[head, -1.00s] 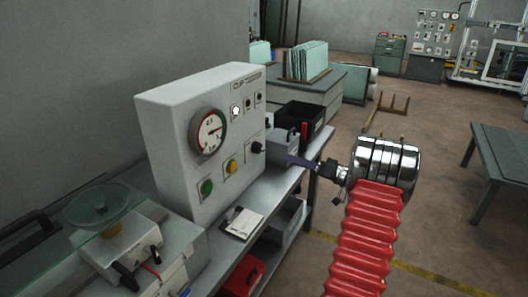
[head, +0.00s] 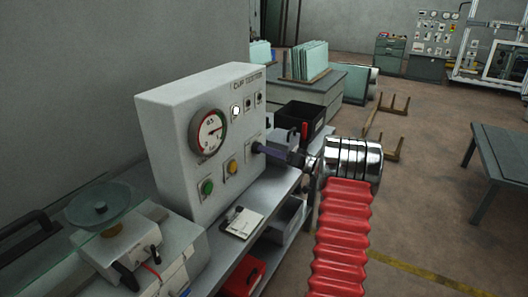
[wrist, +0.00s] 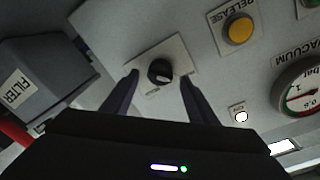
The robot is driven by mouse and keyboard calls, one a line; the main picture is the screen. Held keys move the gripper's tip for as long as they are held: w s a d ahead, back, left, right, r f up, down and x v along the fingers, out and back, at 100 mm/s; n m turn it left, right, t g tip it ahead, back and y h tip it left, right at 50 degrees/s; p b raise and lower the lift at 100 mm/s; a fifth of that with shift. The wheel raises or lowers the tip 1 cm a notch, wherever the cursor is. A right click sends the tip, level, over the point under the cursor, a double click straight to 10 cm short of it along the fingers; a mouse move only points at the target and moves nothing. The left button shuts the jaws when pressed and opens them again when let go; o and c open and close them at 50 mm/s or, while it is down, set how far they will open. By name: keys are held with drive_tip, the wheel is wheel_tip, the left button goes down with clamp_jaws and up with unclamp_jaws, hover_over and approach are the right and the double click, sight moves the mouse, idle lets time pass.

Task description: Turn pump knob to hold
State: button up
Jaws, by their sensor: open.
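The black pump knob (wrist: 160,72) sits on a pale label plate on the grey panel (head: 165,115). In the wrist view it lies between the two dark fingers of my gripper (wrist: 152,82), with a gap on each side. The lettering on its plate is too small to read. In the head view my gripper (head: 262,149) reaches the panel's lower right, where its fingers hide the knob. The gripper is open and holds nothing.
A yellow RELEASE button (wrist: 240,31) and a VACUUM gauge (head: 208,135) are on the same panel. A green button (head: 207,187) is lower left. A grey FILTER box (wrist: 40,85) stands close beside the knob. A notepad (head: 243,223) lies on the bench below.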

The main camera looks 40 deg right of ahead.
drive_tip(key=shift+x, duration=1.35)
drive_tip(key=c, duration=1)
drive_tip(key=shift+a, duration=0.3)
drive_tip(key=shift+d, duration=0.2)
